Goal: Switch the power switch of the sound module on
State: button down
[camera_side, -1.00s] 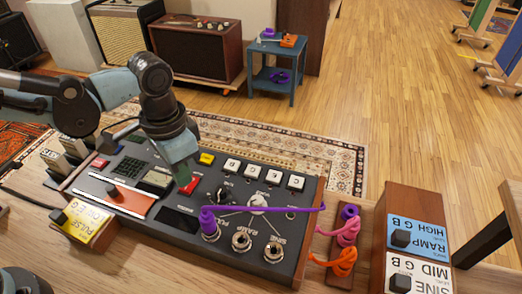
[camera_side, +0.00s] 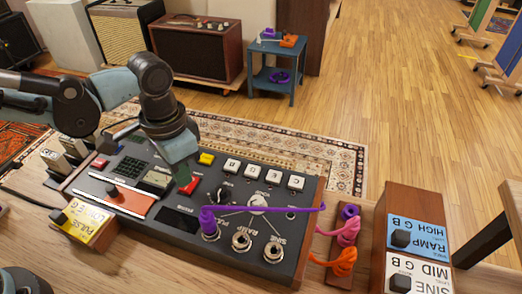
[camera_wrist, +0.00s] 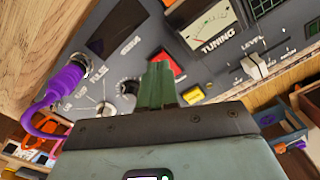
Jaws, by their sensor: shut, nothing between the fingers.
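The sound module (camera_side: 135,205) is a dark sloped panel with wooden sides on the table. My gripper (camera_side: 182,176) is over the middle of its panel, with green fingers shut and empty. A red rocker-like button (camera_side: 190,186) sits right by the fingertips; in the wrist view the red button (camera_wrist: 161,62) is just beyond the fingers (camera_wrist: 157,70). I cannot tell whether the fingers touch it. A second red part (camera_side: 101,163) is at the module's far left. No power label is readable, so I cannot tell which one is the power switch or its position.
A purple cable (camera_side: 208,220) is plugged into a front jack and crosses the panel to the right. Pink and orange cables (camera_side: 343,262) hang on a wooden rack. A yellow button (camera_side: 206,158) and white keys stand nearby. Labelled blocks (camera_side: 412,230) stand at the right.

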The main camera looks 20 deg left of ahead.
jog(key=shift+f, duration=0.85)
dwell(0.7)
jog(key=shift+r, duration=3.5)
jog(key=s+a+n+t, duration=0.1)
jog(key=a+n+t, duration=0.2)
jog(key=a, duration=0.6)
jog(key=s+a+r+n+t, duration=0.1)
jog(key=a+n+t, duration=0.2)
jog(key=a, duration=0.6)
jog(key=shift+s+t, duration=0.4)
jog(key=shift+t, duration=0.2)
